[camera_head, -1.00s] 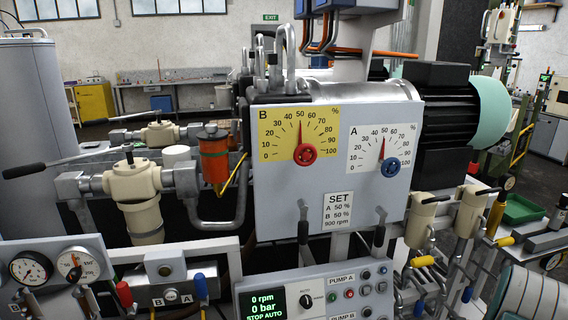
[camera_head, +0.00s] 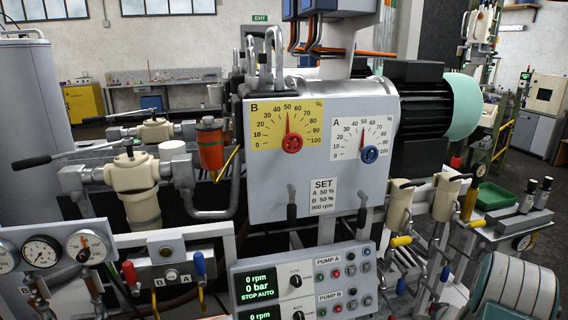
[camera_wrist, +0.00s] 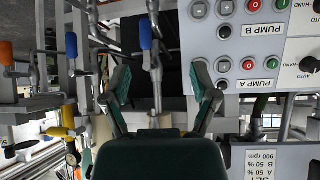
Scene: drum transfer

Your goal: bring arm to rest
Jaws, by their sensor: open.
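My gripper (camera_wrist: 162,84) shows in the wrist view with its two dark green fingers spread apart. No object is held in it. A blue-handled lever (camera_wrist: 146,36) with a metal rod lies beyond the fingers, in line with the gap; I cannot tell how far off it is. The wrist view is upside down, with the pump control panel (camera_wrist: 246,45) at the upper right.
The machine's panel with dials B (camera_head: 291,143) and A (camera_head: 369,154) stands ahead, both pointers near 50. The display panel (camera_head: 262,287) is below. Valves (camera_head: 132,178) and gauges (camera_head: 42,252) fill the left. A grey rack (camera_head: 515,222) stands right. Open floor shows behind.

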